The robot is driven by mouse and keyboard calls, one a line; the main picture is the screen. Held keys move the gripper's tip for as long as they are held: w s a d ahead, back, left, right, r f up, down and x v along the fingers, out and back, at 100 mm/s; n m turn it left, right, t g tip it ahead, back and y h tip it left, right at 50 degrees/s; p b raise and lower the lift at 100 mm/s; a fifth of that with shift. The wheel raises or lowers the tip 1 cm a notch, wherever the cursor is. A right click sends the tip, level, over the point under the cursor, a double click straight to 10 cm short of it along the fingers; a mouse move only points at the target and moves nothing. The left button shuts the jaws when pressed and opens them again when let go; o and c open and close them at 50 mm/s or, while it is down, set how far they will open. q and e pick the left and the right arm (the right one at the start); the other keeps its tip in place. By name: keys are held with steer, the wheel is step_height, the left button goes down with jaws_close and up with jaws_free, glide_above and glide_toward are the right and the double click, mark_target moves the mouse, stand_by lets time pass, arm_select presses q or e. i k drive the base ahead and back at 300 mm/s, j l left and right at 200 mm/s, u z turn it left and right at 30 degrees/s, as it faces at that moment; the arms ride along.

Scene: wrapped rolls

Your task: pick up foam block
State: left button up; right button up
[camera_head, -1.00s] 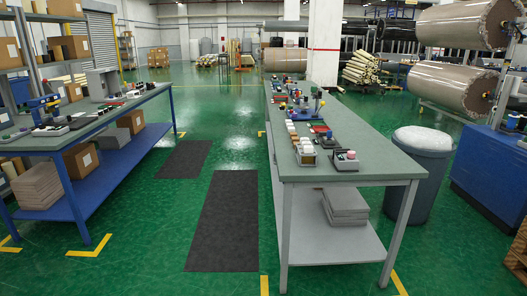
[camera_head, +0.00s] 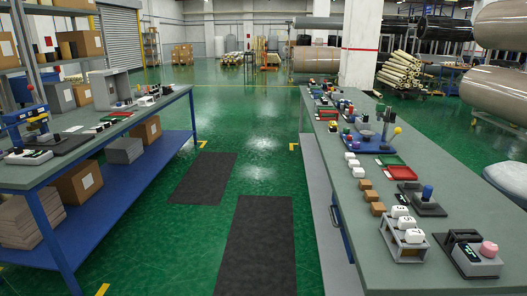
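I cannot tell for certain which thing is the foam block. Candidates are small blocks in a row along the near-left side of the right-hand table (camera_head: 450,265). Two white blocks (camera_head: 353,163) sit farther back. Brown blocks (camera_head: 371,196) stand in front of them. White blocks with dark marks (camera_head: 407,223) sit in a grey rack (camera_head: 408,254) nearest me. Neither of my grippers is in view.
Another table (camera_head: 60,165) stands left. Dark mats (camera_head: 254,245) lie on the open green aisle between.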

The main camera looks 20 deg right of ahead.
mark_target(359, 173)
steer(key=i+z, duration=0.25)
steer(key=i, duration=0.3)
steer(key=i+j+z, duration=0.2)
steer(key=i, duration=0.35)
steer(key=i+l+z, duration=0.15)
steer(key=i+z, duration=0.15)
steer(key=z, duration=0.15)
steer(key=i+z, duration=0.35)
steer(key=z, duration=0.15)
steer(key=i+z, duration=0.45)
steer(key=k, duration=0.1)
